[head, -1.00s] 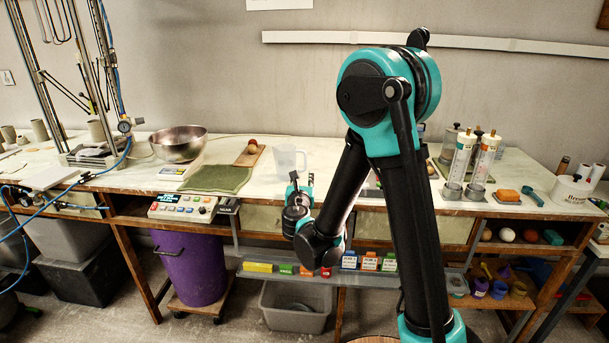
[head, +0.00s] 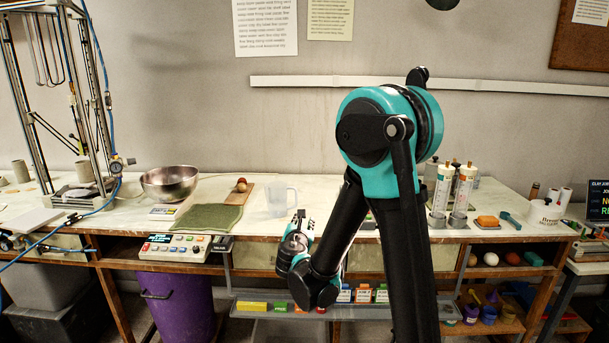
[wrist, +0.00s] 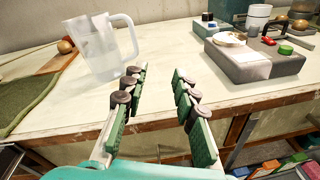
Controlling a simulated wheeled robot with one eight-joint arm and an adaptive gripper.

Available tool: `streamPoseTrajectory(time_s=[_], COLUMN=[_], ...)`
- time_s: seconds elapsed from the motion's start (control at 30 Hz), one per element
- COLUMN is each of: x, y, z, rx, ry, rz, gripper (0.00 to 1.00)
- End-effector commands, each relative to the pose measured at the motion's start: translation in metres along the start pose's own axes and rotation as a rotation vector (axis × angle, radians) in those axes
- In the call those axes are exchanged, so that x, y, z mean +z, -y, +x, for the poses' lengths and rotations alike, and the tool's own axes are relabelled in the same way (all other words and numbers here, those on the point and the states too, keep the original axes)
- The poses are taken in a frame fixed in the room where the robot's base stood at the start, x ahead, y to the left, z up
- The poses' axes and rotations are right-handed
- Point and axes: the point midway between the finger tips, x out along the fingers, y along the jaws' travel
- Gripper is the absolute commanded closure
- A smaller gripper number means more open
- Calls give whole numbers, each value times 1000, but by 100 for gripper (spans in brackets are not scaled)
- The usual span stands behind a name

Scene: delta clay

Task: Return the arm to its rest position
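My gripper (wrist: 158,112) is open and empty in the wrist view, its two green-padded fingers apart with bare worktop and the table's front edge between them. In the head view my gripper (head: 298,218) is small and partly hidden by my own arm, which is folded up in front of the bench. A clear pitcher (wrist: 97,48) stands on the worktop beyond the left finger, apart from it. The pitcher also shows in the head view (head: 283,202).
The worktop (head: 330,190) carries a steel bowl (head: 169,183), a green cloth (head: 205,217) and white-capped cylinders (head: 465,185). Below, a shelf holds small coloured boxes (head: 362,295). A grey device (wrist: 255,62) stands at right in the wrist view.

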Motion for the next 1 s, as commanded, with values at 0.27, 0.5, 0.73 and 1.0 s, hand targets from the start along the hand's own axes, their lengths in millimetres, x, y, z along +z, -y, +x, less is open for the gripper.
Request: streamPoseTrajectory(time_s=[0.27, 0.5, 0.73, 1.0], x=[12, 4, -26, -66], y=[88, 193, 258, 277], z=[-11, -59, -133, -216], rx=[-213, -548, -902, -1292], ry=[-76, -110, -63, 55], rz=[408, 1014, 1603, 2171], gripper=[72, 72, 72, 72])
